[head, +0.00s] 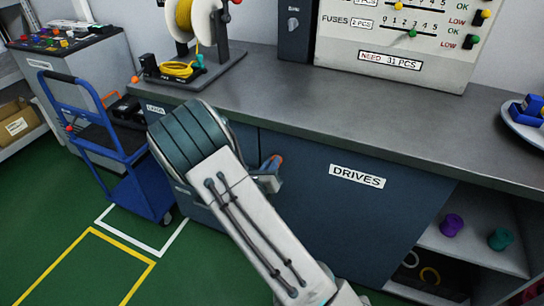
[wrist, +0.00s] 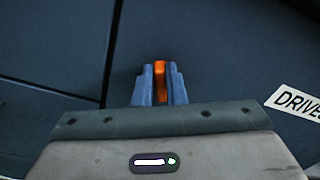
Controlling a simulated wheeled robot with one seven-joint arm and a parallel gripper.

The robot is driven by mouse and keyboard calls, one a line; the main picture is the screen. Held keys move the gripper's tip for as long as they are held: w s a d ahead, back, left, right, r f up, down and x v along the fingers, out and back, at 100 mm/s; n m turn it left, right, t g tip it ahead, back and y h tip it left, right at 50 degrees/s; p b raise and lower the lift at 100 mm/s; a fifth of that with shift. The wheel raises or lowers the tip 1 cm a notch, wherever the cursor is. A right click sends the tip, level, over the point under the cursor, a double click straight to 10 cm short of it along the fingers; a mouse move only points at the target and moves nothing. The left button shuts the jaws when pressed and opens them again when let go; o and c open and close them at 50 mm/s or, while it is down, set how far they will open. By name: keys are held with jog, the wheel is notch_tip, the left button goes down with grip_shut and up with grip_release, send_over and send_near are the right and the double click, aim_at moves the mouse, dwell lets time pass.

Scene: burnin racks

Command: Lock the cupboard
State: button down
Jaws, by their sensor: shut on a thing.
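The cupboard under the grey worktop has dark blue doors. The door marked DRIVES (head: 335,215) is flush in its front and looks closed; it also fills the right of the wrist view (wrist: 235,60). My gripper (head: 270,178) is at the upper left of this door, near the seam with the neighbouring door. In the wrist view my gripper (wrist: 160,80) is shut on a small orange piece (wrist: 160,70), which stands upright between the fingers against the door. The orange piece also shows in the head view (head: 273,162). I cannot tell whether it is a key or a fixed lock handle.
The worktop (head: 300,105) runs above the doors. An open shelf (head: 470,245) with purple and teal spools is at the right. A blue trolley (head: 130,165) stands at the left on the green floor. A cable reel stand (head: 205,65) is on the worktop.

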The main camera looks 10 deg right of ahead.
jog(key=n+p, duration=0.6)
jog(key=shift+w+a+r+n+p, duration=0.2)
jog(key=shift+n+p, duration=0.1)
jog(key=shift+p, duration=0.1)
jog(key=shift+f+n+p, duration=0.2)
jog(key=shift+n+p, duration=0.6)
jog(key=shift+n, duration=0.25)
jog(key=shift+f+n+p, duration=0.15)
jog(key=shift+n+p, duration=0.65)
jog(key=shift+n, duration=0.3)
jog(key=shift+f+n+p, duration=0.2)
jog(key=shift+n+p, duration=0.6)
jog(key=shift+n, duration=0.25)
jog(key=c, duration=1.5)
grip_release()
jog(key=shift+f, duration=0.1)
jog(key=shift+a, duration=0.1)
jog(key=b+v, duration=0.1)
jog(key=v, duration=1.2)
jog(key=shift+s+a, duration=0.2)
jog(key=shift+s, duration=0.1)
